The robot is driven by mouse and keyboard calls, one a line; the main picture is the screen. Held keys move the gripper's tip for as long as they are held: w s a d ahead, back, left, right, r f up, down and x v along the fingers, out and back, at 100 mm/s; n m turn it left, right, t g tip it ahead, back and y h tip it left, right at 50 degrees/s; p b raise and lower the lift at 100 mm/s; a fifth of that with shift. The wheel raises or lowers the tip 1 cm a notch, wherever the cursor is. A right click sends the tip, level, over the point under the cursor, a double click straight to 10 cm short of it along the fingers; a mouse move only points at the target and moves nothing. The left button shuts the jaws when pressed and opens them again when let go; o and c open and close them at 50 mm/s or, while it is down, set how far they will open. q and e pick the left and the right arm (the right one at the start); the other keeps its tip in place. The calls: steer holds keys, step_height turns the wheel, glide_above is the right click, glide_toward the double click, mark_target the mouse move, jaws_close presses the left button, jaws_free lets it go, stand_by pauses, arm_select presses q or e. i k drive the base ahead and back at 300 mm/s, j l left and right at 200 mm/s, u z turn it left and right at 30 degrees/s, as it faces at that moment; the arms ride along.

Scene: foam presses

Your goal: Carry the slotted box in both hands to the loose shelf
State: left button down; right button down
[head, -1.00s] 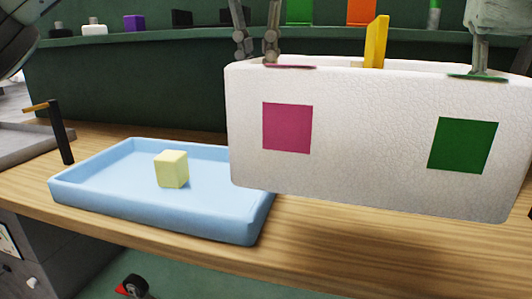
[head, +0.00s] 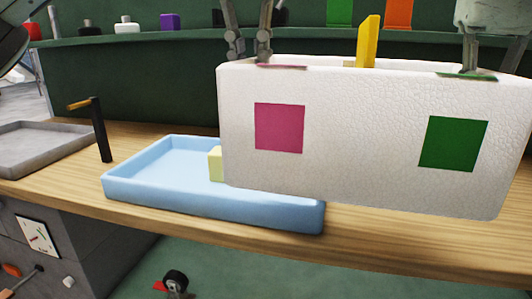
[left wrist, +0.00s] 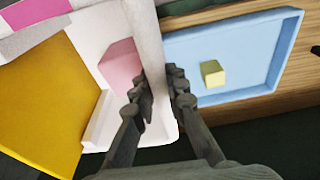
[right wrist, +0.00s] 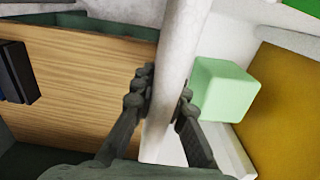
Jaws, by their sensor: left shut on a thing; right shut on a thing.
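The slotted box (head: 350,135) is white and textured, with a pink square, a green square and a yellow divider (head: 368,42) standing up from it. I cannot tell which shelf is the loose one.
A blue tray (head: 130,192) with a pale yellow block (head: 215,164) lies on the wooden bench (head: 60,178), partly behind the box. A grey tray (head: 40,158) and a black post (head: 101,130) stand at the left. A dark green ledge (head: 130,38) with small objects runs behind.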

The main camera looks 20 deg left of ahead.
mark_target(19, 148)
steer(key=k+j, duration=0.1)
steer(key=j, duration=0.4)
steer(key=k+j, duration=0.15)
steer(key=j, duration=0.35)
steer(key=k+j, duration=0.1)
steer(key=j, duration=0.4)
steer(key=k+j, duration=0.1)
steer(key=j, duration=0.4)
steer(key=k+j, duration=0.15)
steer(key=j, duration=0.35)
steer(key=k+j, duration=0.15)
steer(key=j, duration=0.25)
steer(key=k+j, duration=0.1)
steer(key=j, duration=0.3)
steer(key=k+j, duration=0.15)
steer(key=j, duration=0.25)
steer(key=k+j, duration=0.1)
steer(key=j, duration=0.3)
steer(key=k+j, duration=0.15)
steer(key=j, duration=0.25)
steer(key=k+j, duration=0.1)
steer(key=j, duration=0.3)
steer(key=k+u, duration=0.05)
